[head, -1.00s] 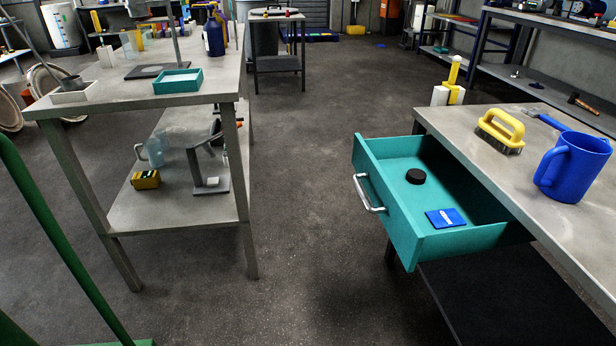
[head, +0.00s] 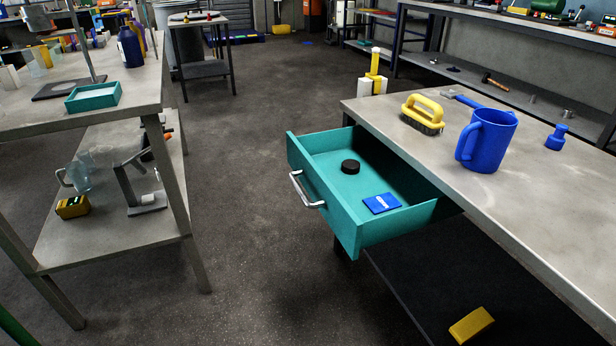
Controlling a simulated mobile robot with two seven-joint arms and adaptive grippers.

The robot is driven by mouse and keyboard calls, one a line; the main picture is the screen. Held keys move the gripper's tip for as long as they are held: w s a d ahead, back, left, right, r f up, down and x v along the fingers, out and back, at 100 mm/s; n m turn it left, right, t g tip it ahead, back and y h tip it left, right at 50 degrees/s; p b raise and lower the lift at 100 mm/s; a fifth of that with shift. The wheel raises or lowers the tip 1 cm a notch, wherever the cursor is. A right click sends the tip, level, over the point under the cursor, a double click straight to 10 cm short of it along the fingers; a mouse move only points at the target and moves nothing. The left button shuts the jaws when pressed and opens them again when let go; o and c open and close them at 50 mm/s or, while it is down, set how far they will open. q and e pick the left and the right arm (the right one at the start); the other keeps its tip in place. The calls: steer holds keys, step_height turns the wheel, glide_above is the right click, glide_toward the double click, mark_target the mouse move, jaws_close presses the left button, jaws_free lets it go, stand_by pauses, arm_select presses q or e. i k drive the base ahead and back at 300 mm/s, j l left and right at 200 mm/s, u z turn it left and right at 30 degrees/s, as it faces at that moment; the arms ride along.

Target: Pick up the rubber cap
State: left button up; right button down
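The rubber cap looks to be the small black round disc (head: 350,166) lying in the open teal drawer (head: 330,208). It rests on the drawer floor towards the back left, with clear floor around it. A flat blue packet (head: 382,203) lies in the same drawer, nearer the front, apart from the disc. The drawer sticks out to the left from under the right workbench (head: 545,205), with a metal handle (head: 306,190) on its front. Neither of my grippers shows in the head view.
On the right workbench stand a blue mug (head: 486,140), a yellow-handled brush (head: 423,114) and a small blue bottle (head: 557,137). A yellow block (head: 471,325) lies on the lower shelf. A left bench holds a teal tray (head: 92,97). Dark floor between the benches is clear.

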mark_target(352, 167)
steer(key=i+j+z, duration=0.1)
steer(key=z, duration=0.35)
steer(key=i+j+z, duration=0.2)
steer(key=z, duration=0.25)
steer(key=i+j+z, duration=0.25)
steer(key=z, duration=0.25)
steer(key=i+j, duration=0.15)
steer(key=j+z, duration=0.2)
steer(key=k+l+u, duration=0.1)
steer(key=l, duration=0.2)
